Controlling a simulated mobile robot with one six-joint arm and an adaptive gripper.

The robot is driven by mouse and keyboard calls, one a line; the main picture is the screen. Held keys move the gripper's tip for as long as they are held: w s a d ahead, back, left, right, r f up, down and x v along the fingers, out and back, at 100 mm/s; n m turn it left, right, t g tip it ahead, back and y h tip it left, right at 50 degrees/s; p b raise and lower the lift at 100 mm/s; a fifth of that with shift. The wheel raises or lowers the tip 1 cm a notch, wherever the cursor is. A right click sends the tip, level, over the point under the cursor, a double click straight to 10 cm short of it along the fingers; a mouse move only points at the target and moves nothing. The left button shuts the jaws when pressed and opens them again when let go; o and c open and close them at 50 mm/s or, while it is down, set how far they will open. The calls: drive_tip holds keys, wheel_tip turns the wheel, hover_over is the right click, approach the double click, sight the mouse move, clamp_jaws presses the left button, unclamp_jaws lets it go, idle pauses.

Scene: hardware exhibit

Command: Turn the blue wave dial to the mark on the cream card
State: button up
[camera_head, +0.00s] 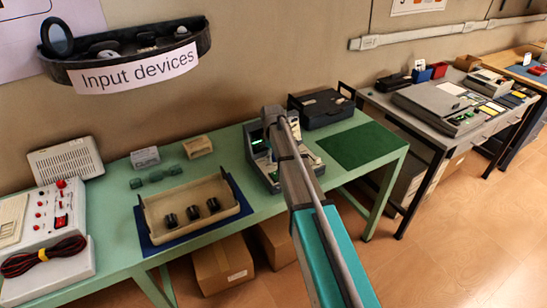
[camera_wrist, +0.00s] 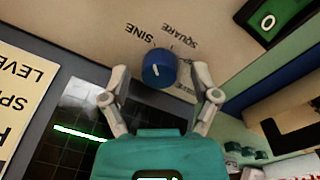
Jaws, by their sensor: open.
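In the wrist view the blue wave dial (camera_wrist: 164,62) stands on a pale panel (camera_wrist: 90,25) and carries a short white pointer line. The words SINE (camera_wrist: 140,34) and SQUARE (camera_wrist: 180,36) are printed beyond it, upside down in this view. My gripper (camera_wrist: 160,74) is open, with one finger on each side of the dial and a visible gap on both sides. A cream card (camera_wrist: 22,95) with large black letters, including LEVEL, is cut off at the left edge. I cannot make out which mark it names. Some print beside the dial is partly hidden by the right finger.
A dark screen with a green trace (camera_wrist: 80,132) lies below left of the dial. In the head view, the instrument (camera_head: 258,150) stands on a green table (camera_head: 110,215), partly hidden by my arm, beside a black case (camera_head: 322,108).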

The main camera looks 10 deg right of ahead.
clamp_jaws()
idle(0.4)
drive_tip(key=shift+m, duration=0.5)
drive_tip(key=m, duration=0.2)
drive_tip(key=shift+m, duration=0.4)
drive_tip(key=m, duration=0.4)
drive_tip(key=shift+m, duration=0.3)
drive_tip(key=m, duration=0.4)
drive_tip(key=shift+m+g, duration=0.3)
drive_tip(key=m, duration=0.5)
